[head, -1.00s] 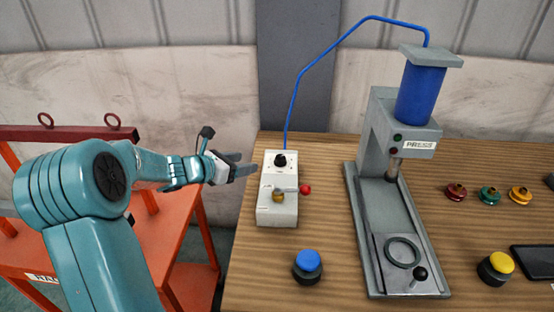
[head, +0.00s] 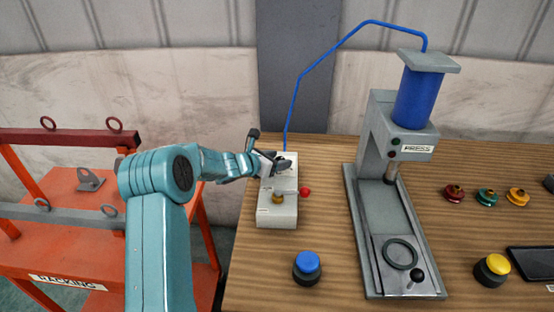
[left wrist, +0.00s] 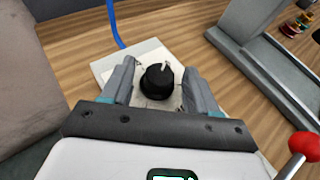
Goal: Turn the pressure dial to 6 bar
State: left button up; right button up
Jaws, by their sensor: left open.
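The pressure dial (left wrist: 157,81) is a black round knob with a pale pointer mark, on top of a light grey control box (head: 277,212). In the left wrist view it sits between the two open fingers of my left gripper (left wrist: 158,88), with a gap on each side. In the head view my left gripper (head: 283,166) is over the far end of the box and hides most of the dial. The pointer points up and slightly right in the wrist view; the scale figures are too small to read. My right gripper is not in view.
A brass knob (head: 278,197) and a red-knobbed lever (head: 305,191) are on the box's near part. A blue hose (head: 297,92) runs to the grey press (head: 374,130). A blue button (head: 307,263) stands in front. An orange rack (head: 60,250) is at left.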

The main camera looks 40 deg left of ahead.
pick_arm(q)
jog(key=shift+c, duration=0.2)
jog(key=c, duration=0.8)
jog(key=shift+r+p, duration=0.2)
jog(key=shift+p, duration=0.15)
jog(key=shift+a+f+m+h, duration=0.1)
jog(key=shift+m+h, duration=0.2)
jog(key=shift+h, duration=0.1)
jog(key=shift+f, duration=0.1)
jog(key=o, duration=0.8)
jog(key=shift+o, duration=0.2)
jog(key=shift+s, duration=0.1)
